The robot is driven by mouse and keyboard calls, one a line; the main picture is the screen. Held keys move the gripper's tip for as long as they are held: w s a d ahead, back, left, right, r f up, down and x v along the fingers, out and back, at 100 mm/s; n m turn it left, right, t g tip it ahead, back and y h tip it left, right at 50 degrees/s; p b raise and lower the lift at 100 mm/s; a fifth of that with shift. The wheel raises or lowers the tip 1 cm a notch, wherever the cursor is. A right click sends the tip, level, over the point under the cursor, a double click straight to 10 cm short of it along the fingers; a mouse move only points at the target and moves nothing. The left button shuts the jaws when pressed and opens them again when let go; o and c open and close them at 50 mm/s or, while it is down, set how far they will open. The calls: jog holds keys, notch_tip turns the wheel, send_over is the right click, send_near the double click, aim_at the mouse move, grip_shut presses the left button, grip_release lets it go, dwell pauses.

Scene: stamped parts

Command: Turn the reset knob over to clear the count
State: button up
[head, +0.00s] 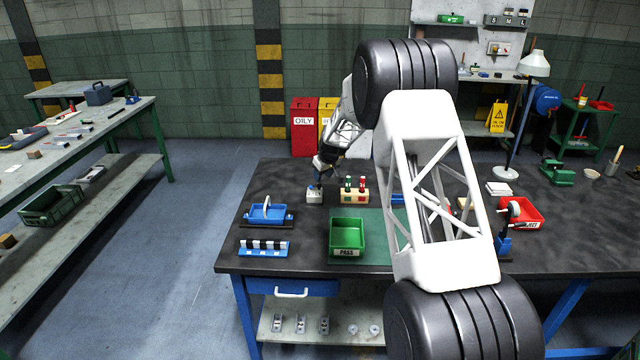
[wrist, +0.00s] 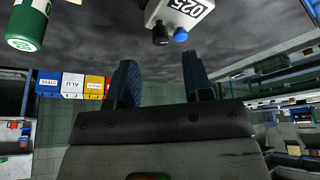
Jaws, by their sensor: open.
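The counter (head: 314,196) is a small pale box on the dark bench, at the left of the head view. In the wrist view the counter (wrist: 176,10) appears upside down at the top edge, partly cut off, with its display reading 025. A blue knob (wrist: 181,35) and a black knob (wrist: 160,34) stick out from it; I cannot tell which is the reset knob. My gripper (wrist: 158,60) is open and empty, its two dark blue fingers apart. The counter is beyond the fingertips and does not touch them. In the head view my gripper (head: 317,170) is just above and behind the counter, small and dark.
A wooden block with red and green-topped pieces (head: 354,190) stands right of the counter. A blue tray (head: 268,214) is at the left, a green PASS bin (head: 348,237) in front and a red bin (head: 522,212) at the right. My arm hides part of the bench.

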aim_at(319, 184)
jog(key=shift+x, duration=2.65)
jog(key=shift+c, duration=0.4)
grip_shut()
jog(key=shift+m, duration=0.6)
jog(key=shift+a+m+t+h, duration=0.15)
jog(key=shift+m+h, duration=0.2)
jog(key=shift+m, duration=0.35)
jog(key=shift+m+t+h, duration=0.15)
jog(key=shift+m+h, duration=0.2)
jog(key=shift+m, duration=0.35)
jog(key=shift+a+m+h, duration=0.1)
jog(key=shift+m+h, duration=0.9)
jog(key=shift+m, duration=1.4)
